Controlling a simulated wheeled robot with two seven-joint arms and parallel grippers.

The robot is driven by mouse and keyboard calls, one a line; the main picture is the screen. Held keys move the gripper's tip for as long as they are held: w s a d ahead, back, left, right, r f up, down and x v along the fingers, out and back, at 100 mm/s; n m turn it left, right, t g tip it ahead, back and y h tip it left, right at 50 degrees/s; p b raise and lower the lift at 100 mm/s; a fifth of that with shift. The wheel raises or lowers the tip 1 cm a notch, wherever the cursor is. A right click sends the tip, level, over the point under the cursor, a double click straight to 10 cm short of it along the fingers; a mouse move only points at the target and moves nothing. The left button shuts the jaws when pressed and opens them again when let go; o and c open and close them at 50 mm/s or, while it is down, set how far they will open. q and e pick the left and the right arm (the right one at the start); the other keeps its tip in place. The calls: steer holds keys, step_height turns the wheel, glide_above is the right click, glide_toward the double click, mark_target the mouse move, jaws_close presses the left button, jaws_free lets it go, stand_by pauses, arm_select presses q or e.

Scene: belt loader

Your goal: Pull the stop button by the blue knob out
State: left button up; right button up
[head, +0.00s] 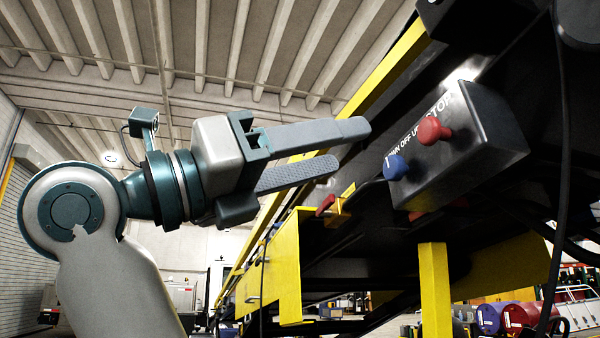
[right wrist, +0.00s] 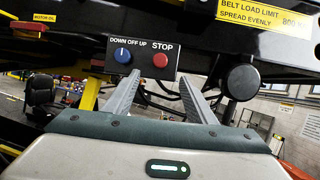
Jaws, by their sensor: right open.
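The control box (head: 462,145) is dark grey and fixed to the side of the belt loader. It carries a blue knob (head: 396,168) and a red stop button (head: 432,130) side by side. In the right wrist view the blue knob (right wrist: 123,55) is left of the red stop button (right wrist: 160,60), under the words DOWN OFF UP and STOP. My right gripper (head: 354,147) is open and empty, its fingers pointing at the box with a gap before the knob and button. In the right wrist view its fingers (right wrist: 160,78) spread below the box. My left gripper is not in view.
The loader's yellow rail (head: 385,68) runs above the box. A yellow bracket (head: 284,262) and yellow post (head: 434,290) stand below. A red lever (head: 325,205) sits beneath the fingers. A black cable (head: 563,150) hangs at the right. A round black part (right wrist: 240,82) is right of the box.

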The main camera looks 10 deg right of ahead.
steer(key=v, duration=0.3)
steer(key=shift+a+b, duration=0.2)
steer(key=shift+b, duration=0.1)
steer(key=shift+f, duration=0.1)
stand_by(0.3)
